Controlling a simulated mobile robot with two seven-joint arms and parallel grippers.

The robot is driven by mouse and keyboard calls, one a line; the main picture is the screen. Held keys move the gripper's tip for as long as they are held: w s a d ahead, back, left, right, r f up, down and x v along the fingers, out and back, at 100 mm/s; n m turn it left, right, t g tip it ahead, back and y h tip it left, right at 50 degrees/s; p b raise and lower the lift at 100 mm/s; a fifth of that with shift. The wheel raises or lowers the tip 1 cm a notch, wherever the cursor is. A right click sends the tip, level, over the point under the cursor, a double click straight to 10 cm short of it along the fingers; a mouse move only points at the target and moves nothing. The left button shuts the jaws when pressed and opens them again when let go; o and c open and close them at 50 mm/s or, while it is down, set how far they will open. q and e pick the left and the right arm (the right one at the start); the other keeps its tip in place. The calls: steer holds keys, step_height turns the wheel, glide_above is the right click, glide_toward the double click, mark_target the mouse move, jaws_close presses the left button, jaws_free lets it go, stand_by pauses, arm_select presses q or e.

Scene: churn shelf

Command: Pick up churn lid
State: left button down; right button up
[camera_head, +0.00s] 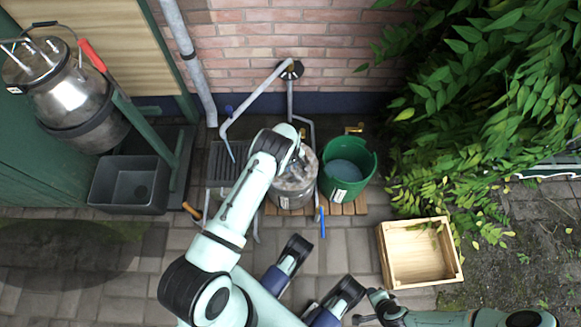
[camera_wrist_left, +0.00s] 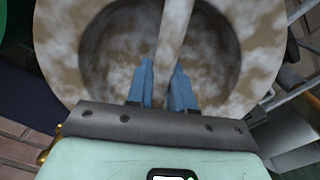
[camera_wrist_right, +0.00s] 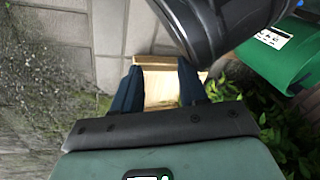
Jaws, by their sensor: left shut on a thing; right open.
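The churn (camera_head: 293,190), a mottled grey metal can, stands upright on wooden slats by the wall. Its churn lid (camera_wrist_left: 90,55) fills much of the left wrist view as a mottled disc with a recessed middle and a bar handle (camera_wrist_left: 174,30) across it. My left gripper (camera_wrist_left: 161,72) is shut on this bar; its blue fingers lie on either side of it. In the head view my left arm covers most of the lid. I cannot tell whether the lid is seated or raised. My right gripper (camera_wrist_right: 158,82) is open and empty, away from the churn.
A green bucket (camera_head: 347,185) stands directly right of the churn. A wooden crate (camera_head: 420,283) sits on the paving at right, beside leafy plants (camera_head: 470,120). A metal rack (camera_head: 222,165), a grey basin (camera_head: 130,185) and a shiny milking can (camera_head: 75,100) are at left. Pipes run along the wall.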

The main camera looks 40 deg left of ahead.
arm_select(q)
steer(key=shift+w+r, duration=0.1)
steer(key=shift+r, duration=0.05)
step_height(320, 180, up, 7)
steer(key=shift+f+p, duration=0.1)
steer(key=shift+p, duration=0.95)
step_height(320, 180, up, 13)
steer(key=p, duration=0.3)
arm_select(e)
steer(key=s+a+r+y, duration=0.1)
steer(key=s+a+r, duration=0.2)
steer(key=r, duration=0.3)
steer(key=shift+s+a+r+n+g, duration=0.2)
steer(key=shift+a+r+n+g, duration=0.1)
steer(key=shift+r+g, duration=0.1)
